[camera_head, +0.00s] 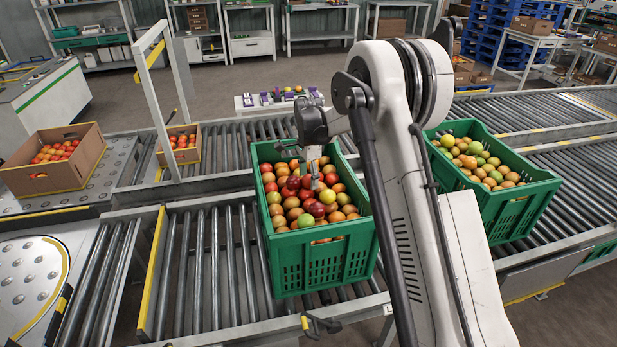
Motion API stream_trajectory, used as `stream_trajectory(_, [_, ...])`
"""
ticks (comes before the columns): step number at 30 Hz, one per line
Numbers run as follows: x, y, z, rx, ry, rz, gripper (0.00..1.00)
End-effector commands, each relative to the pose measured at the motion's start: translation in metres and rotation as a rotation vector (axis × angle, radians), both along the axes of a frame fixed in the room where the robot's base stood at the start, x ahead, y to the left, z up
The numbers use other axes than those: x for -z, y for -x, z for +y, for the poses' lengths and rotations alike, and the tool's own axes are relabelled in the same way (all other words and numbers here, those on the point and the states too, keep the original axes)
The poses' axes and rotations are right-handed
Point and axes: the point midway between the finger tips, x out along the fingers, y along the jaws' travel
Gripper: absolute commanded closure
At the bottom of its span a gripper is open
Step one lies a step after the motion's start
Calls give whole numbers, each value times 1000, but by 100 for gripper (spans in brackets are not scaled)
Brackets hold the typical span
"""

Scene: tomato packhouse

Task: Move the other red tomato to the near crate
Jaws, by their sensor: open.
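A green crate (327,262) stands on the roller conveyor in the middle of the view, filled with red, orange and yellow-green tomatoes. Several red tomatoes (317,209) lie among them; I cannot tell which one the task means. My gripper (315,178) points down over the middle of this crate, close above the tomatoes. It looks small here, and the tomatoes right beneath it are partly hidden. It is open, with no tomato visibly held. A second green crate (523,207) stands to the right behind my arm, holding green, yellow and orange tomatoes. My arm hides its left part.
Two cardboard boxes of red tomatoes stand at left, a larger one (78,182) and a smaller one (163,158). A white upright frame (160,110) rises beside the smaller box. The rollers (205,260) left of the middle crate are bare.

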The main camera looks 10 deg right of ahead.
Motion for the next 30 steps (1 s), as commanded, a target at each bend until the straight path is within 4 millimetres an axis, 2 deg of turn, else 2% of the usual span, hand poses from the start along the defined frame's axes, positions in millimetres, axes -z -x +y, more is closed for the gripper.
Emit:
stream_trajectory(7, [-22,0,0,0,0,0,43])
stream_trajectory(15, [-78,1,0,0,0,0,43])
stream_trajectory(21, [-112,0,0,0,0,0,43])
stream_trajectory(30, [-137,4,0,-10,0,-5,43])
